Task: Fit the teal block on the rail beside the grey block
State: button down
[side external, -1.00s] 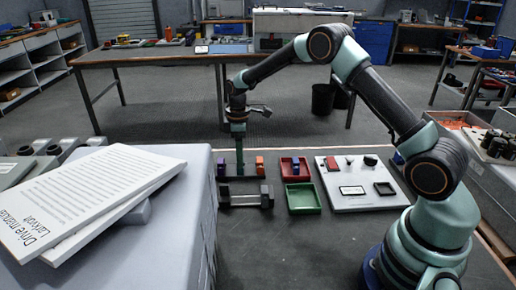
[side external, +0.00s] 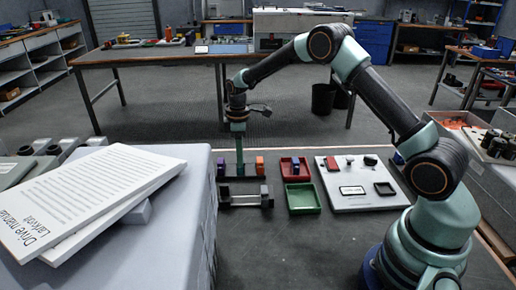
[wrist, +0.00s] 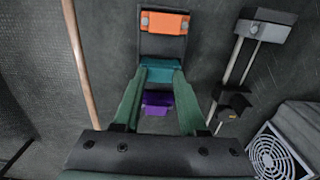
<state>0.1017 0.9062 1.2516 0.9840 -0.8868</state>
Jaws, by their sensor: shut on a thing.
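My gripper (wrist: 159,75) is shut on the teal block (wrist: 159,63), which sits between the fingertips in the wrist view. It is over a dark holder (wrist: 163,46), between an orange block (wrist: 165,22) and a purple block (wrist: 157,99). The rail (wrist: 238,60) is two parallel rods to the right, apart from the teal block. A grey block (wrist: 264,27) is at its upper end and a dark grey block (wrist: 235,104) at its lower end. In the side view my gripper (side external: 240,172) points down behind the rail (side external: 245,201); the teal block is hard to make out there.
A red tray (side external: 294,167) and a green tray (side external: 302,198) stand to the right of the rail. Beyond them lies a white board (side external: 352,203) with small parts. A grey case with papers (side external: 95,195) fills the left front. A round fan grille (wrist: 275,155) shows in the wrist view.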

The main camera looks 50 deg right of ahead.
jog(key=shift+r, duration=3.5)
jog(key=s+a, duration=0.6)
jog(key=s, duration=0.5)
jog(key=shift+s+a+f, duration=0.1)
jog(key=shift+s+f, duration=0.1)
jog(key=shift+f, duration=0.7)
jog(key=shift+s+a+f, duration=0.1)
jog(key=shift+s+f, duration=0.05)
jog(key=shift+f, duration=0.7)
jog(key=shift+s+f, duration=0.2)
jog(key=shift+f, duration=0.7)
jog(key=shift+f, duration=1.1)
jog(key=shift+c, duration=1.9)
grip_release()
jog(key=shift+r, duration=0.1)
